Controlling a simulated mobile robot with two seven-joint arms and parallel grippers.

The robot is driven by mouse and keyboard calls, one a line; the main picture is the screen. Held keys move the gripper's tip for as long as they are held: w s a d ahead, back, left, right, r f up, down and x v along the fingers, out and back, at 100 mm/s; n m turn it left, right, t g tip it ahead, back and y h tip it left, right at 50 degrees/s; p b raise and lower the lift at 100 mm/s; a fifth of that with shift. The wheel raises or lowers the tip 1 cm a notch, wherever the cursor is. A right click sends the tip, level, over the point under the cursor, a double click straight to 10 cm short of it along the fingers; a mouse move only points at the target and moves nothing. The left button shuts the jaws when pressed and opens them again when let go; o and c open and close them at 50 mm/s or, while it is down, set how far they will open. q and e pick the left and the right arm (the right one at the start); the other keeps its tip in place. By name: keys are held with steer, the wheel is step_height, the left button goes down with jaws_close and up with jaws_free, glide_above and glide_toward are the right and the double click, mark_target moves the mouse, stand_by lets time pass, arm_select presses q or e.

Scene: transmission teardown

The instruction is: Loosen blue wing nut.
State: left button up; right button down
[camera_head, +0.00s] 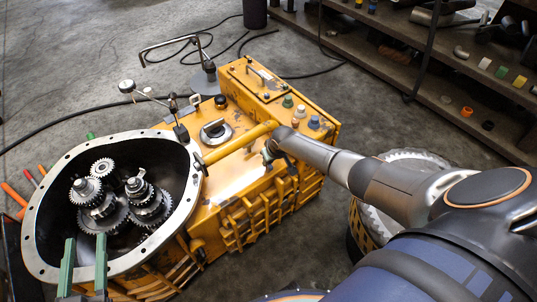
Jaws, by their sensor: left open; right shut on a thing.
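The yellow transmission housing (225,180) stands in the middle of the head view. A small blue cap-like piece (314,121) shows on its top at the right end; I cannot tell whether it is the blue wing nut. My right gripper (269,151) is low over the housing's top, beside the end of a yellow tube (240,143).
Gears (103,167) sit inside the bell-shaped end. Green (287,101) and orange (295,122) caps stand near the blue one. A thin stand (150,97) rises behind the housing. A large toothed ring (372,222) lies right. Shelves (460,65) stand at the upper right.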

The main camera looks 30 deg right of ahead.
arm_select(q)
steer(key=shift+m+t+h, duration=0.4)
steer(key=shift+m+t, duration=0.1)
steer(key=shift+t, duration=0.3)
steer(key=shift+s+d+r+b, duration=0.1)
steer(key=shift+r+b, duration=0.2)
steer(key=shift+r, duration=1.8)
arm_select(e)
steer(key=shift+s+n+y, duration=0.1)
steer(key=shift+n+y, duration=0.3)
steer(key=shift+n, duration=0.6)
steer(key=c, duration=0.9)
jaws_free()
steer(key=shift+o, duration=0.2)
steer(key=shift+r, duration=0.1)
